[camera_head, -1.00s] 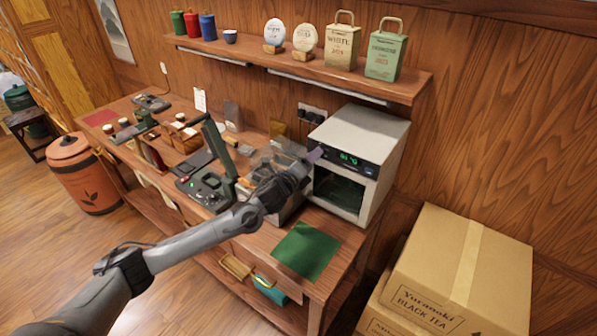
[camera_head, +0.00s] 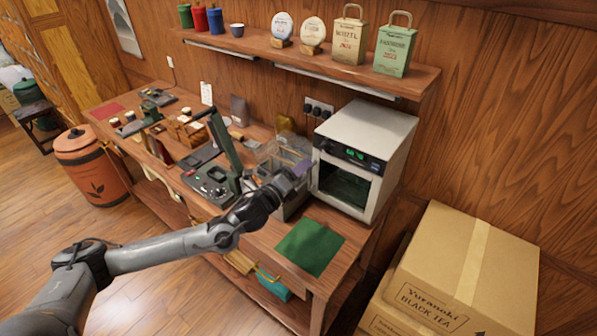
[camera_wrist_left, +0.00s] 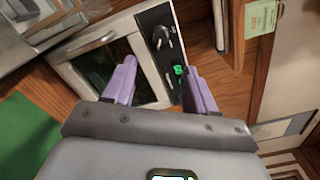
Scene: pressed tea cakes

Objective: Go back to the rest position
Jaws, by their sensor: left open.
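My left arm comes in from the lower left in the head view. My left gripper (camera_head: 296,170) is near the front left edge of the white oven (camera_head: 366,158). In the left wrist view its two purple fingers (camera_wrist_left: 160,85) stand apart with nothing between them. They point toward the oven's front, where its door (camera_wrist_left: 108,62) and its control panel (camera_wrist_left: 166,45) with a green display show. I cannot tell whether the fingertips touch the oven. My right gripper is not in view.
A green mat (camera_head: 310,247) lies on the bench in front of the oven. A clear-walled box (camera_head: 283,158) stands left of the oven, beside a dark green press (camera_head: 222,150). A shelf (camera_head: 310,58) with tins and bags hangs above. Cardboard boxes (camera_head: 465,265) stand at the right.

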